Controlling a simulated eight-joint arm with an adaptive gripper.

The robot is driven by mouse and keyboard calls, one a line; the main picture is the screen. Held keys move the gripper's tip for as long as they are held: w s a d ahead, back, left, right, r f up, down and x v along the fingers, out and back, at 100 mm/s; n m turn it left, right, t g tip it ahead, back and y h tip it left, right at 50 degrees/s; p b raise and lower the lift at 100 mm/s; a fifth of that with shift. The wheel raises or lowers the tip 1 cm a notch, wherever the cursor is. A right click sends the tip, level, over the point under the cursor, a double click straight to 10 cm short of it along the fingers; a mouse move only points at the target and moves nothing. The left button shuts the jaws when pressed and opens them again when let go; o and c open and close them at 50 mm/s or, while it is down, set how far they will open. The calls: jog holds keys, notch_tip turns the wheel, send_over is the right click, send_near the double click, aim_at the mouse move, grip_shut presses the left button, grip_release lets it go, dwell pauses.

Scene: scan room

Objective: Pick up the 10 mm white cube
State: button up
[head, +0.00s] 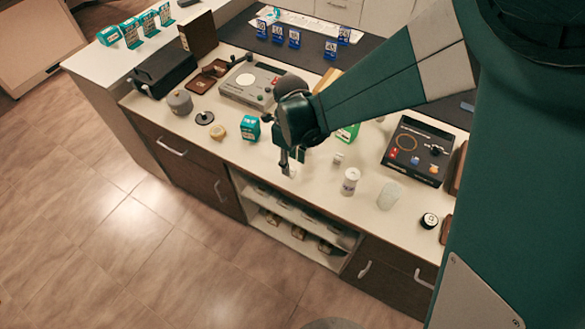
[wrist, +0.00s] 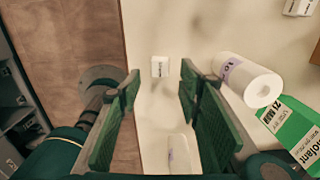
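The small white cube (wrist: 160,67) rests on the pale counter in the wrist view, a little in from the counter's front edge. It has a small faint mark on its face. My gripper (wrist: 160,83) is open, with one green finger on each side. The cube shows in the gap, just beyond the fingertips, and nothing is gripped. In the head view my gripper (head: 287,164) is low over the counter near its front edge. A small pale patch shows by its tips there, too small to identify.
A white cylinder with a labelled band (wrist: 248,78) and a green box (wrist: 295,130) stand right of the fingers. A pale, see-through object (wrist: 180,152) shows between the fingers lower down. In the head view a white bottle (head: 350,181) and black device (head: 418,150) stand to the right.

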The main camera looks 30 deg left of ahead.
aim_at(291, 170)
jog(key=shift+a+f+b, duration=0.2)
jog(key=shift+f+b, duration=0.1)
jog(key=shift+f, duration=2.2)
jog(key=c, duration=0.8)
